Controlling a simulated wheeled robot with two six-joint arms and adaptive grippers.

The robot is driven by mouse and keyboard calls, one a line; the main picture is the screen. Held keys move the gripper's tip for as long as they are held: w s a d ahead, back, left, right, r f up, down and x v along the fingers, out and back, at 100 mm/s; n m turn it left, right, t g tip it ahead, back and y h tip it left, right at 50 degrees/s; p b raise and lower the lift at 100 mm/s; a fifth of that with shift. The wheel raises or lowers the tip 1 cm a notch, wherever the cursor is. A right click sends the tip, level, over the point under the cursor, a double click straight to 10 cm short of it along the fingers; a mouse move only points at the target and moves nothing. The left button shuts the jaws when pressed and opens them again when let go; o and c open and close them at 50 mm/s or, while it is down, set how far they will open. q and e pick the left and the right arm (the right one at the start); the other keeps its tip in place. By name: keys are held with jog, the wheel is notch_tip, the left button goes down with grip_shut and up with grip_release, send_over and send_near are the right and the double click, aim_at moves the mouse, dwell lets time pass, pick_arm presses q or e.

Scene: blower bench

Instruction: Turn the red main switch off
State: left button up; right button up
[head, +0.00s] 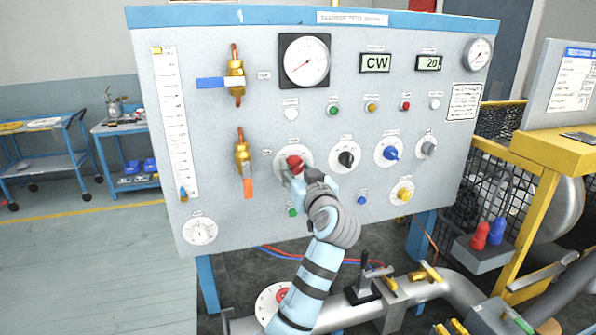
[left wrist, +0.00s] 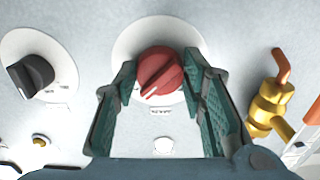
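The red main switch (head: 293,161) is a round red knob on a white disc, left of centre on the grey panel. In the left wrist view the red knob (left wrist: 160,70) shows a white pointer line lying at a slant. My left gripper (head: 296,173) is at the knob. In the left wrist view its green-padded fingers (left wrist: 160,78) stand on either side of the knob, the tips appearing to touch it. The switch's lettering is mostly hidden or too small to read. My right gripper is not in view.
A black knob (head: 348,156) and a blue knob (head: 388,152) sit right of the switch. A brass valve with an orange handle (head: 247,187) is close on its left. A green button (head: 292,212) lies just below. Pipes (head: 440,292) run under the panel.

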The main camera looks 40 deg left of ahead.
pick_arm(q)
jog(key=shift+c, duration=0.4)
jog(key=shift+f+n+b, duration=0.15)
jog(key=shift+n+b, duration=0.25)
jog(key=shift+b, duration=0.25)
jog(key=n+b, duration=0.9)
jog(key=b, duration=0.2)
jog(key=shift+f, duration=0.1)
jog(key=n+b, duration=0.3)
jog(key=n, duration=0.1)
jog(key=shift+w+d, duration=0.1)
jog(key=shift+r+n+b, duration=0.15)
jog(key=shift+n+b, duration=0.5)
jog(key=shift+n, duration=0.4)
jog(key=shift+r+n+b, duration=0.15)
jog(key=shift+n+b, duration=0.45)
jog(key=shift+n, duration=0.45)
jog(key=o, duration=1.2)
jog(key=shift+c, duration=0.2)
